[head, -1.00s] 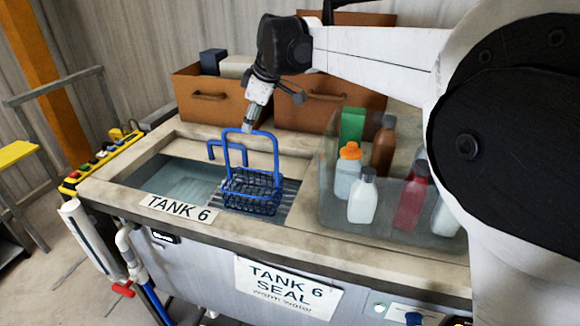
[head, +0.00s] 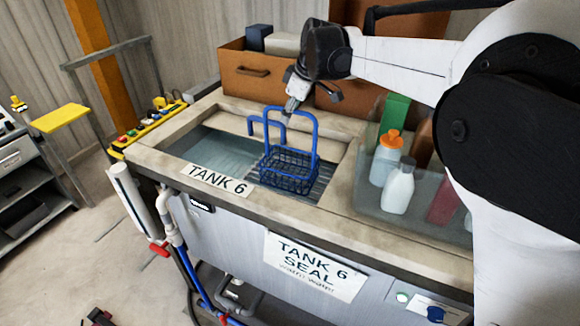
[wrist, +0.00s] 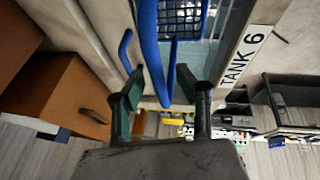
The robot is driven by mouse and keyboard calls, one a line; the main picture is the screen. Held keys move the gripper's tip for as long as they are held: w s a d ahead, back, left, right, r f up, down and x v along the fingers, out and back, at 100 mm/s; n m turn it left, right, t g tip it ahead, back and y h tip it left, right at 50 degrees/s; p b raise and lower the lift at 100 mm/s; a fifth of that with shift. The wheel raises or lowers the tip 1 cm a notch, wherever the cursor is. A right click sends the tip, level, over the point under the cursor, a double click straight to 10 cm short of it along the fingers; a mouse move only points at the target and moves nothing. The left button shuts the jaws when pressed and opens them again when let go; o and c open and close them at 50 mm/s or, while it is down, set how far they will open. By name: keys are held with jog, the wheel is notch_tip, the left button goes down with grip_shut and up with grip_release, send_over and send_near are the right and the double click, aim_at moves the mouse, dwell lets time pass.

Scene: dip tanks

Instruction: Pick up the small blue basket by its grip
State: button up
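The small blue wire basket (head: 289,181) stands upright on the slatted rack at the right of the Tank 6 opening. Its tall blue loop grip (head: 316,135) rises above it, with a blue hook (head: 266,119) on the far left side. My gripper (head: 290,108) is at the top of the grip, pointing down. In the wrist view my gripper (wrist: 158,88) is open, with its two dark fingers apart. The grip's bend (wrist: 160,88) shows between the fingers there; contact cannot be told. Part of the basket (wrist: 183,18) shows at the top edge.
The water-filled tank (head: 215,155) lies left of the basket. A clear bin (head: 372,203) with several bottles stands close on the right. Brown boxes (head: 245,75) stand behind. A yellow button panel (head: 150,127) is at the tank's left end.

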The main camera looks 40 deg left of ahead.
jog(key=shift+f, duration=0.25)
jog(key=shift+c, duration=0.5)
grip_shut()
